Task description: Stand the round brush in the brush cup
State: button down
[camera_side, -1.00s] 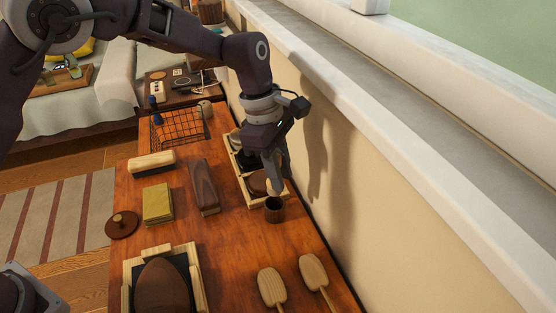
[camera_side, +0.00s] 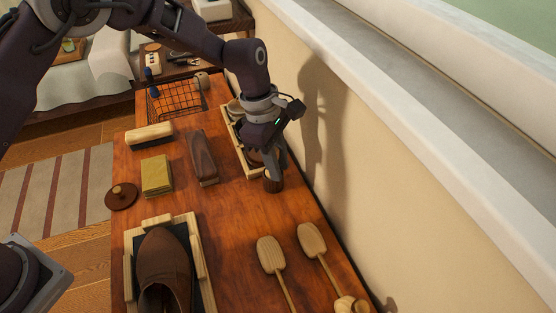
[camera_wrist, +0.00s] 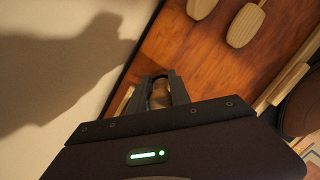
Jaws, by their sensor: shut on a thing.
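The brush cup (camera_side: 273,186) is a small dark brown cup on the wooden bench top, right of the compartment tray. My gripper (camera_side: 272,172) points down at it, with its fingertips at the cup's mouth. In the wrist view my gripper (camera_wrist: 160,90) has its two fingers close around a narrow tan and brown piece, which I take as the round brush (camera_wrist: 160,95). Most of the brush is hidden by the fingers. I cannot tell how deep it sits in the cup or whether it touches the cup's bottom.
A pale wooden tray (camera_side: 229,123) lies behind the cup, close to the wall. Two wooden paddle shapes (camera_side: 271,255) (camera_side: 312,239) and a shoe (camera_side: 163,265) are in front.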

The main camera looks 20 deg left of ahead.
jog(key=c, duration=1.1)
grip_release()
jog(key=v, duration=0.7)
jog(key=shift+r, duration=0.1)
